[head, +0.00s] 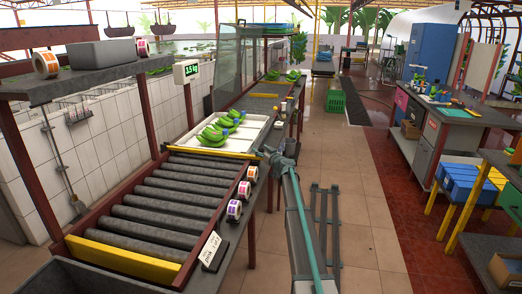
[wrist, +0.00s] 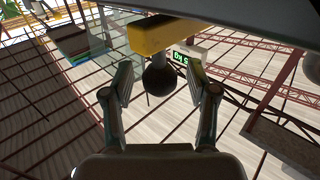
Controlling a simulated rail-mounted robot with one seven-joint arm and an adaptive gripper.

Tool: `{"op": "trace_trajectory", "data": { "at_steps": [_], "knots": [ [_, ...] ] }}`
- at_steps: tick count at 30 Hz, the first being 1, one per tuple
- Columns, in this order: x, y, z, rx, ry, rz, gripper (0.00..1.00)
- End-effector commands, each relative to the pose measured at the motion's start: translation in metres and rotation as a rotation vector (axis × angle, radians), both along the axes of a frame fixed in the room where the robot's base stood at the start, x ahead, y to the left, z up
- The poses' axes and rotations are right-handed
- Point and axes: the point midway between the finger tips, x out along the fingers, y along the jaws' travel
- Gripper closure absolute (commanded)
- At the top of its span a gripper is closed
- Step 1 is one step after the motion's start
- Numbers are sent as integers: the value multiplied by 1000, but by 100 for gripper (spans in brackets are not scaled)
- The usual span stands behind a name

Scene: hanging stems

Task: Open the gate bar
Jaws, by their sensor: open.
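The yellow gate bar (head: 210,152) lies across the far end of the rollers, just before a white tray (head: 225,135) holding green bananas (head: 221,128). In the wrist view the yellow end of the bar (wrist: 165,35) is close ahead, with a dark round knob (wrist: 160,78) on it. My gripper (head: 272,152) is at the bar's right end. In the wrist view my gripper (wrist: 160,84) is open, with one finger on each side of the knob. Gaps show between the knob and both fingers. The knob is too small to make out in the head view.
A second yellow bar (head: 125,258) crosses the near end of the rollers (head: 180,195). Label rolls (head: 234,210) and a written card (head: 210,248) sit along the right rail. A green-lit scale display (head: 192,71) stands behind. The tiled aisle on the right is open.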

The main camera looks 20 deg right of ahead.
Motion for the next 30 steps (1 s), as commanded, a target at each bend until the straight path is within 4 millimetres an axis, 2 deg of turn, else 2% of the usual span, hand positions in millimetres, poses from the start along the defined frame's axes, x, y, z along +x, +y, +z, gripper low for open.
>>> {"op": "trace_trajectory", "data": {
  "at_steps": [8, 18, 26, 30],
  "knots": [
    [1, 0, 0, 0, 0, 0, 43],
    [1, 0, 0, 0, 0, 0, 100],
    [1, 0, 1, 0, 0, 0, 100],
    [-1, -7, 9, -9, 5, -6, 100]
  ]
}}
